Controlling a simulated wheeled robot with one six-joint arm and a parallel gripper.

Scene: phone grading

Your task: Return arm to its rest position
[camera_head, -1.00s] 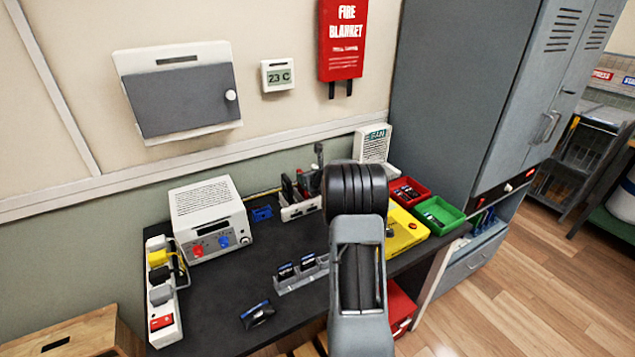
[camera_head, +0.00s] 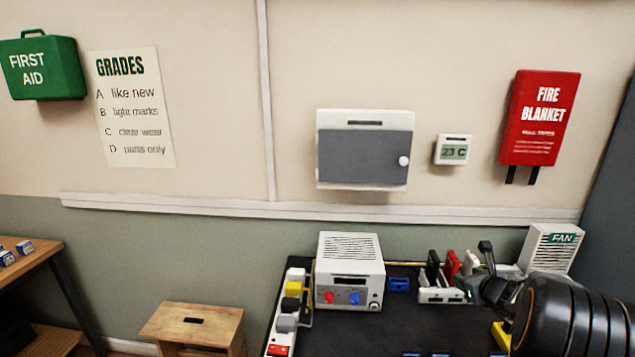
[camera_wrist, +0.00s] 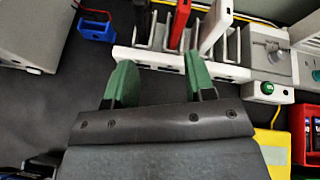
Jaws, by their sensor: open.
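My gripper (camera_wrist: 157,85) shows in the wrist view with its two green fingertips spread apart and nothing between them. It hangs over the dark bench mat, just in front of a white slotted rack (camera_wrist: 180,65) holding upright phones, one of them red (camera_wrist: 180,22). In the head view my dark arm fills the lower right corner and my gripper's fingers cannot be made out there. The rack also shows in the head view (camera_head: 441,295), left of my arm.
A white power supply (camera_head: 349,272) and a power strip (camera_head: 290,310) stand on the bench's left. A fan box (camera_head: 548,248) stands behind my arm. A wooden stool (camera_head: 192,325) is on the floor.

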